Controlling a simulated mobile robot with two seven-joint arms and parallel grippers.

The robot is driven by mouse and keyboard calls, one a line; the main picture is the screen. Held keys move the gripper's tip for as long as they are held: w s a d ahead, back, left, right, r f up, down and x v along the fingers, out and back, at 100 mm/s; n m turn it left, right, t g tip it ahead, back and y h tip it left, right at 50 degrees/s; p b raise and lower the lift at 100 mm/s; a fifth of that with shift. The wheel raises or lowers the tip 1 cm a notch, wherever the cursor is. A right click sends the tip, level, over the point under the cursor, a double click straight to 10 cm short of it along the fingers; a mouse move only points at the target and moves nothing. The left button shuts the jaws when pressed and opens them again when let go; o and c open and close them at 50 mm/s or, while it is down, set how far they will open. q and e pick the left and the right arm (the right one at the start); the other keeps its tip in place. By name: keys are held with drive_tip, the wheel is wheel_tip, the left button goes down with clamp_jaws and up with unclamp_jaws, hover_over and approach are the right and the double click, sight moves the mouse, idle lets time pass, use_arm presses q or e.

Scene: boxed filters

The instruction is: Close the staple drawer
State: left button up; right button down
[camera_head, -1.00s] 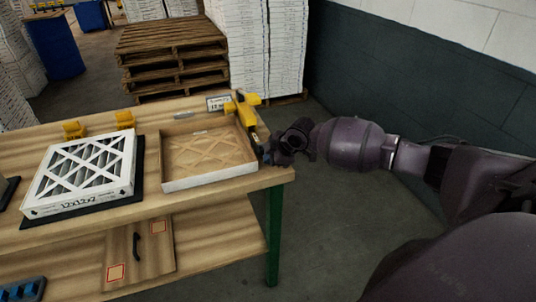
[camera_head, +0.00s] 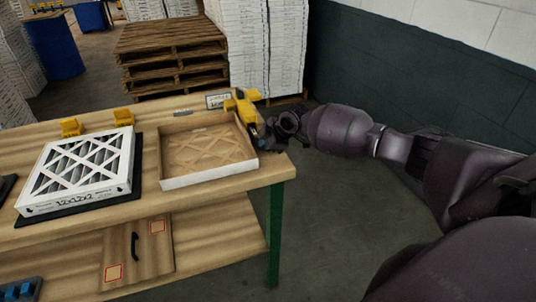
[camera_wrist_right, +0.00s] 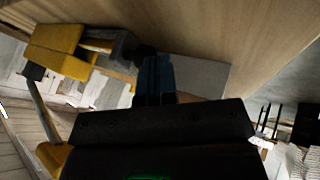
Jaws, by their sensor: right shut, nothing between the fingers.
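A yellow stapler-like tool (camera_head: 243,106) stands at the back right corner of the bench, beside the open cardboard box. It also shows in the right wrist view (camera_wrist_right: 60,52), with a grey bar running from its yellow body. My right gripper (camera_head: 264,132) is right beside the tool's lower end, at the bench's right edge. In the wrist view its blue fingers (camera_wrist_right: 154,78) are shut and empty, close to the dark end of the grey bar. I cannot tell whether they touch it. How far the staple drawer stands out is not clear. My left gripper is not in view.
The shallow open box (camera_head: 208,181) lies left of my right gripper. A white framed filter (camera_head: 82,168) lies on a black mat further left. A small sign (camera_head: 217,101) stands behind the box. Open floor lies right of the bench (camera_head: 270,178), before the dark wall.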

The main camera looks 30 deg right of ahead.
drive_tip(key=w+b, duration=0.1)
drive_tip(key=w, duration=0.1)
drive_tip(key=w+d+b, duration=0.1)
drive_tip(key=w+b, duration=0.2)
drive_tip(key=shift+w+d+f, duration=0.15)
drive_tip(key=shift+w+f, duration=0.2)
drive_tip(key=shift+f, duration=0.05)
drive_tip(key=shift+w, duration=0.3)
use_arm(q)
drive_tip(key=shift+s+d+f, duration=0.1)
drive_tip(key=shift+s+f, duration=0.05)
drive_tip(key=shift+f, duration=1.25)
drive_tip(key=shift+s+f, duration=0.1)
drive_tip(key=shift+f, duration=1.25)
use_arm(e)
drive_tip(key=shift+d+r, duration=0.15)
drive_tip(key=shift+r, duration=0.3)
drive_tip(key=shift+w, duration=0.1)
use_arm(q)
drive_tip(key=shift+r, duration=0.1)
use_arm(e)
drive_tip(key=shift+r, duration=0.1)
